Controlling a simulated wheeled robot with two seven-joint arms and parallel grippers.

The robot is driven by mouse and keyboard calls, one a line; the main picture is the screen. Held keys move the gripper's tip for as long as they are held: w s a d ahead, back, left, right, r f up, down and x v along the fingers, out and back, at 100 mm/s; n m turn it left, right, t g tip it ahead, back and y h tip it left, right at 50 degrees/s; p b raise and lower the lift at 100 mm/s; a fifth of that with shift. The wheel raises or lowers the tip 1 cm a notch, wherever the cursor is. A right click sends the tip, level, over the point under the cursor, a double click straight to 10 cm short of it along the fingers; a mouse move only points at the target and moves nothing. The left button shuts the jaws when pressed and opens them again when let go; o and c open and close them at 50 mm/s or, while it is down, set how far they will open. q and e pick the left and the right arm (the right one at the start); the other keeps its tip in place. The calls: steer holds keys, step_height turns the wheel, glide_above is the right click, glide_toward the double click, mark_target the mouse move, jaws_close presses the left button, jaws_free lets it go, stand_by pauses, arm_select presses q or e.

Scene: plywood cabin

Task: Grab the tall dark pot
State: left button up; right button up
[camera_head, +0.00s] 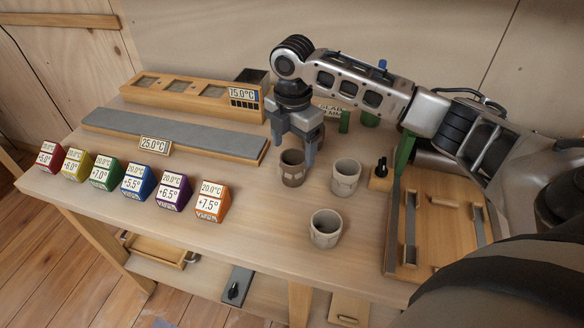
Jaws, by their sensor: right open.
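A dark brownish pot (291,174) stands upright on the table, near the middle. It looks darker than the two pale grey pots, one to its right (345,179) and one nearer the front (326,232). My right gripper (293,146) points down over the dark pot, with its fingers apart. One finger is at the pot's upper left and behind it, the other beside its right rim. I cannot tell whether either finger touches it. My left gripper is not in view.
Several coloured labelled blocks (136,184) line the table's front left. A long grey-topped slab (172,130) and a wooden rack (188,91) lie behind. A wooden tray (436,255) and black knob (381,168) are at right. Table is clear left of the front pot.

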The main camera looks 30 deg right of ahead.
mark_target(293, 168)
steer(key=f, duration=0.8)
steer(key=shift+w+d, duration=0.25)
steer(key=shift+w, duration=0.05)
steer(key=c, duration=1.1)
